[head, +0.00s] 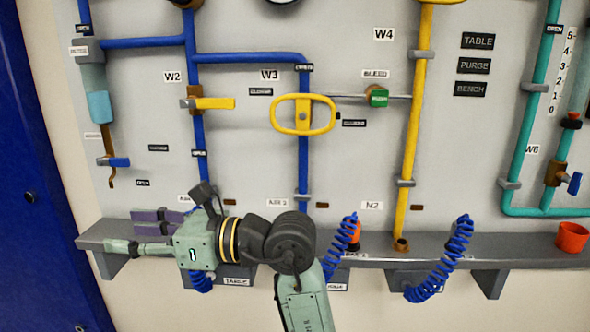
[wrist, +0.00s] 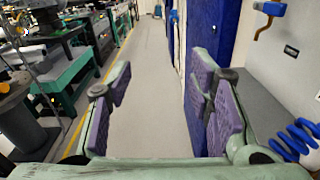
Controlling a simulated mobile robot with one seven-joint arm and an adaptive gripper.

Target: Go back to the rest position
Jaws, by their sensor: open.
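My gripper (head: 126,232) is at the lower left of the head view, pointing left in front of the grey shelf under the pipe panel. Its two fingers stand apart. In the wrist view my gripper (wrist: 158,92) shows purple pads on both sides, with bare floor visible between them. It holds nothing. Whether a finger touches the shelf cannot be told.
The panel above has a yellow oval handle (head: 303,114). A blue door (head: 35,200) stands left. The wrist view shows a clear aisle (wrist: 150,60) beside benches (wrist: 70,75).

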